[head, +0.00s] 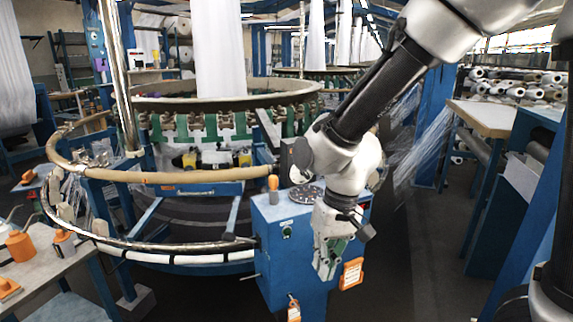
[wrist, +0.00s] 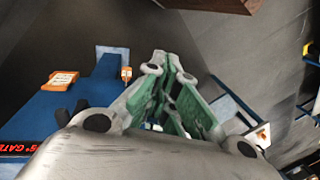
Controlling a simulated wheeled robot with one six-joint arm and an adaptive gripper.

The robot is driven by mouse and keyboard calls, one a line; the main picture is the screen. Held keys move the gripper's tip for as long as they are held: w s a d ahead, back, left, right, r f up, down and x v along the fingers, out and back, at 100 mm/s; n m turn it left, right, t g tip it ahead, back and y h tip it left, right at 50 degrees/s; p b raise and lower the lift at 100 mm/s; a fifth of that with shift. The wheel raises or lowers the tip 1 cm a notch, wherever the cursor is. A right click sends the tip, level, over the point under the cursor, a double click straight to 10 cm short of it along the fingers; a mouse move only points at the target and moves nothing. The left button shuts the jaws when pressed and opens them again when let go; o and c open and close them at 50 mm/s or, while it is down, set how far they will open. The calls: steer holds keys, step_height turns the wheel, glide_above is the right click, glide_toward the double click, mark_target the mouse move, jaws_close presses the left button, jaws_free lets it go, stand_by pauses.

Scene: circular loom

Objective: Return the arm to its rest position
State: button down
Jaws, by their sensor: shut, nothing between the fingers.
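My gripper (head: 327,268) hangs at the end of my arm in the head view, pointing down in front of the blue control cabinet (head: 283,232). In the wrist view the green-padded fingers of my gripper (wrist: 168,64) come together at their tips, with nothing between them. My arm reaches down from the upper right of the head view, bent at a grey joint. I cannot tell the exact gap between the fingers and the cabinet.
Orange tags (head: 351,273) hang by the cabinet. The circular loom (head: 220,100) with its curved rail (head: 160,177) stands behind and left. A workbench (head: 45,262) with orange items is at lower left. Dark floor (head: 415,250) lies open to the right, before a table (head: 488,117).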

steer(key=s+d+r+m+t, duration=0.1)
steer(key=s+d+r, duration=0.1)
steer(key=d+r, duration=0.3)
steer(key=s+d+r+m+t+h, duration=0.1)
steer(key=d+r, duration=0.5)
steer(key=d, duration=0.8)
steer(key=s+d+r+m+t, duration=0.1)
steer(key=s+d+r+t, duration=0.2)
steer(key=d, duration=0.6)
step_height(320, 180, up, 2)
steer(key=shift+s+d+r+m+h, duration=0.25)
steer(key=shift+d+m+h, duration=0.05)
steer(key=shift+d+h, duration=0.1)
